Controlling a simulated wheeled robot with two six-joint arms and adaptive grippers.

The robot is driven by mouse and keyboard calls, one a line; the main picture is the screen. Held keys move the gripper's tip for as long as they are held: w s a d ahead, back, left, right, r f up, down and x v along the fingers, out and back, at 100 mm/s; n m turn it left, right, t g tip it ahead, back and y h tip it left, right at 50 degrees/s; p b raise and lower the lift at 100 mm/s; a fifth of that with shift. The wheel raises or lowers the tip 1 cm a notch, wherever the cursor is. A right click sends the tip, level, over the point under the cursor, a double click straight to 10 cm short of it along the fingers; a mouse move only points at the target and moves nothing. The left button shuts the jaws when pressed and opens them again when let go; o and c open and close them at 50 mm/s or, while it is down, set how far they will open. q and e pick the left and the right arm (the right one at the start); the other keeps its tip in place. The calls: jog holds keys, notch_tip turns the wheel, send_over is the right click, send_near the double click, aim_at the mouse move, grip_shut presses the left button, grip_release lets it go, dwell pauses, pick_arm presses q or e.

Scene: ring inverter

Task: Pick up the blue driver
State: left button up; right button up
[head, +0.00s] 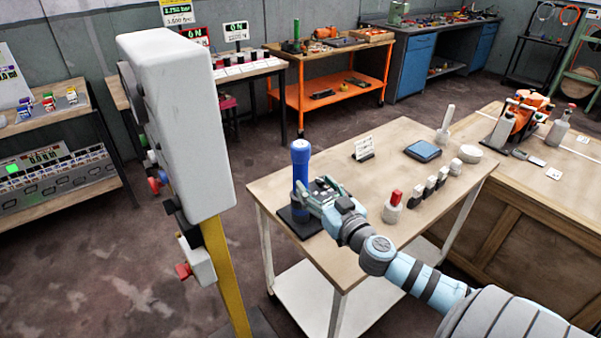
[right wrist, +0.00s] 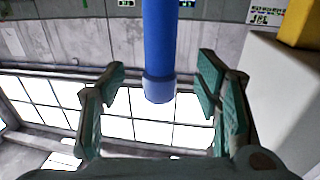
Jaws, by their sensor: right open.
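The blue driver (head: 300,165) stands upright on a dark base (head: 300,224) at the left corner of the light wooden table. My right gripper (head: 308,199) is open at the driver's lower part. In the right wrist view, the blue driver (right wrist: 158,45) comes down from the top edge in the gap between the two green fingers of my right gripper (right wrist: 160,90). Clear space shows on both sides of it, and no finger visibly touches it. The gripper hides part of the base in the head view. My left gripper is out of view.
The table (head: 390,140) also bears a blue pad (head: 423,151), a small sign (head: 364,148), a red-topped bottle (head: 393,207) and several small blocks. A tall white control box (head: 185,125) on a yellow post (head: 225,275) stands left of the table.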

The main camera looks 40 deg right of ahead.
aim_at(304, 175)
jog(key=w+p, duration=0.1)
jog(key=w, duration=0.1)
jog(key=w+d, duration=0.1)
jog(key=w, duration=0.2)
jog(key=w+p, duration=0.1)
jog(key=w, duration=0.2)
jog(key=shift+w+d+f+p, duration=0.15)
jog(key=shift+w+d+p, duration=0.1)
jog(key=shift+p, duration=0.1)
jog(key=shift+w+f, duration=0.15)
grip_shut()
